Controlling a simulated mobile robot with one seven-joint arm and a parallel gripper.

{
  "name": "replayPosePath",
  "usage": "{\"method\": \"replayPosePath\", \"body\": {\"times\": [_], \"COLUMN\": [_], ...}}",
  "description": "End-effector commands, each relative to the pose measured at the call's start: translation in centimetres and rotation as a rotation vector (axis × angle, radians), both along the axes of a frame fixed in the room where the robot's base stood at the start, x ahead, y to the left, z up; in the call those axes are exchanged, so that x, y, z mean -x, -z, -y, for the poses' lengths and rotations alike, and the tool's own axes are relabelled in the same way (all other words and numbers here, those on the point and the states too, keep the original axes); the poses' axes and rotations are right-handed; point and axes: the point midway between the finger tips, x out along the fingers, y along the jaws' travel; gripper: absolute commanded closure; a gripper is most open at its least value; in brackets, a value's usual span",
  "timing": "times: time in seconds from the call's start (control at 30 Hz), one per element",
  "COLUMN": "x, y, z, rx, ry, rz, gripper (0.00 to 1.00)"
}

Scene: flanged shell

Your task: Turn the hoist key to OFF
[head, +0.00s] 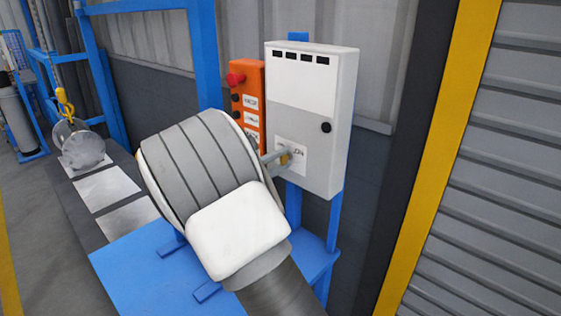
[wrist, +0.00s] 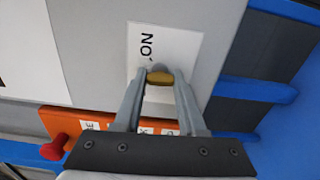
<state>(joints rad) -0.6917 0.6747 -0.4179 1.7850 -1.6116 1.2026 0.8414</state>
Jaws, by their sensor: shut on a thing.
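The hoist key (wrist: 160,78) is a small brass-coloured piece on a white label (wrist: 186,46) on the front of the pale control box (head: 305,85). My gripper (wrist: 160,73) is shut on the key, one finger on each side of it. In the head view the brass key (head: 284,159) shows at the fingertips, low on the box front. The word ON reads on the label in the wrist view. The OFF mark cannot be made out, and the key's exact angle is unclear.
An orange pendant box (head: 247,100) with a red button (head: 235,79) hangs left of the control box. A blue table (head: 130,265) lies below my arm. At the far left, a yellow hook (head: 66,103) hangs above a grey cylinder (head: 82,147). A yellow post (head: 445,130) stands right.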

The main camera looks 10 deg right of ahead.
Motion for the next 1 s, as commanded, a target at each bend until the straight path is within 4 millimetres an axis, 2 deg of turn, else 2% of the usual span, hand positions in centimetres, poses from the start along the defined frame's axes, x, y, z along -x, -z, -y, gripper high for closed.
{"method": "replayPosePath", "body": {"times": [0.6,1.0], "x": [0.05,0.06], "y": [-0.02,0.12], "z": [-0.02,-0.01], "rx": [0.32,0.42], "ry": [0.0,-0.001], "rz": [-0.442,-0.58], "gripper": [1.0,1.0]}}
